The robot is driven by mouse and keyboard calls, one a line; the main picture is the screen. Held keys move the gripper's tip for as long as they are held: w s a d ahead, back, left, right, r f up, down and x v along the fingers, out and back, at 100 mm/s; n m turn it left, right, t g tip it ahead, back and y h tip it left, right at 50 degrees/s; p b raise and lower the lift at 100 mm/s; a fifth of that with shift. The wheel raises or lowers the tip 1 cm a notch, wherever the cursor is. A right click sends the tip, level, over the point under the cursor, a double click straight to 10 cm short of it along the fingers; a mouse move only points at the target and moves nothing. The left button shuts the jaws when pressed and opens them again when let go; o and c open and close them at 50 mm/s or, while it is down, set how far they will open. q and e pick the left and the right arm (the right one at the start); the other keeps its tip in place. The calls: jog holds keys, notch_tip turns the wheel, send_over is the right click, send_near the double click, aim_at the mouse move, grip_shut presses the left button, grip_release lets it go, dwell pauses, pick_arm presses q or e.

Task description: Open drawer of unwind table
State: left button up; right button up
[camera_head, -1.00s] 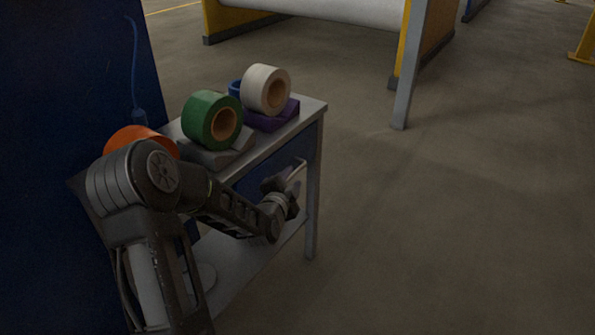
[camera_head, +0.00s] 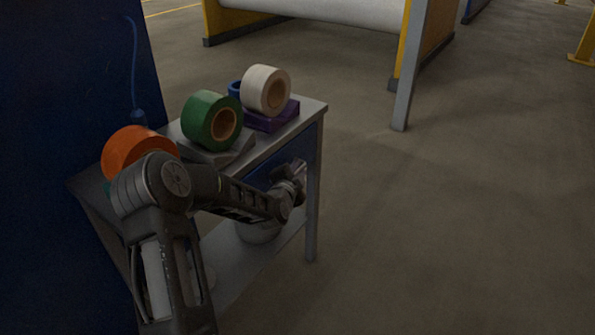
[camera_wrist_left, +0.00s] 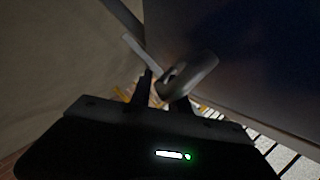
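The unwind table (camera_head: 313,108) is a grey side table with its blue drawer front (camera_head: 262,172) under the top, partly hidden by my left arm. My left gripper (camera_head: 299,170) is at that front, near the table's right front leg. In the left wrist view, the dark fingers of my left gripper (camera_wrist_left: 160,94) stand apart. A pale rounded handle (camera_wrist_left: 193,72) is close in front of them, by a dark panel (camera_wrist_left: 245,45). I cannot tell whether the fingers touch it. The drawer looks shut. My right gripper is not in view.
Orange (camera_head: 136,147), green (camera_head: 202,116) and white (camera_head: 262,86) rolls stand on the tabletop. A round pale object (camera_head: 258,232) is on the lower shelf. A dark blue panel (camera_head: 65,130) rises at the left. The floor to the right is clear.

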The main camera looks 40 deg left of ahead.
pick_arm(q)
grip_shut()
dwell(1.1)
